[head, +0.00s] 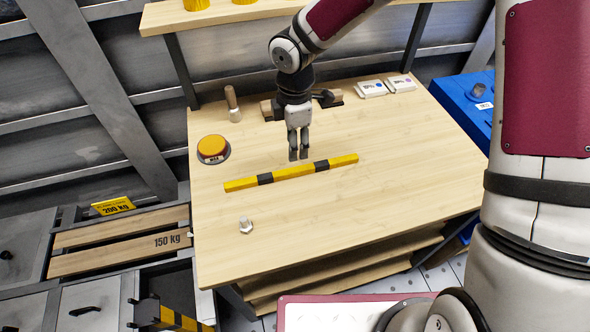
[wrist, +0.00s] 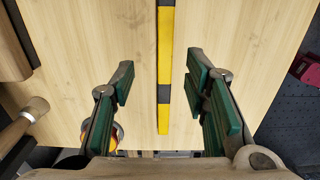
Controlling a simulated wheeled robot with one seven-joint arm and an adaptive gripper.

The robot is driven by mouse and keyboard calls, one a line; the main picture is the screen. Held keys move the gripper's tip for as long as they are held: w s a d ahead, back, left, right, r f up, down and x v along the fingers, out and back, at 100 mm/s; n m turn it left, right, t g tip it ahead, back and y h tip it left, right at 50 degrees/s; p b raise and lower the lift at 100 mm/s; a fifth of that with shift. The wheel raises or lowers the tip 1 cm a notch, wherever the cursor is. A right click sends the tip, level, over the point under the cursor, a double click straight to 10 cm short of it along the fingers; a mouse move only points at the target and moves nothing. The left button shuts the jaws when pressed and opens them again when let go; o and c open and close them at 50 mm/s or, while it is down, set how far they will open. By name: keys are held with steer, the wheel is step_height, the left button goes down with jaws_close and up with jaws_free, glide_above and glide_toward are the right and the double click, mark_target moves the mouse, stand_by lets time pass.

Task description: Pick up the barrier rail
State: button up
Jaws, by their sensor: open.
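The barrier rail (head: 292,172) is a long, thin yellow bar with black bands. It lies across the workbench top (head: 400,185) in the head view. My gripper (head: 298,156) points down over the bench, with its fingertips close to the middle of the rail and seemingly above it. In the wrist view the rail (wrist: 165,60) runs up and down the picture between the two spread green-padded fingers (wrist: 161,85), nearer the right one. The gripper is open and empty. The exact height of the fingertips above the rail is hard to tell.
An orange round button (head: 212,149) and a wooden-handled tool (head: 232,103) stand at the bench's left. A metal nut (head: 245,225) lies in front of the rail. White boxes (head: 372,88) sit at the back right, and a shelf (head: 250,12) is above. The bench's right side is clear.

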mark_target(293, 170)
step_height(293, 170, down, 3)
steer(key=shift+f, duration=0.2)
steer(key=f, duration=0.2)
steer(key=s+f, duration=0.1)
steer(key=f, duration=0.1)
steer(key=shift+a+f, duration=0.15)
steer(key=shift+f, duration=0.55)
jaws_close()
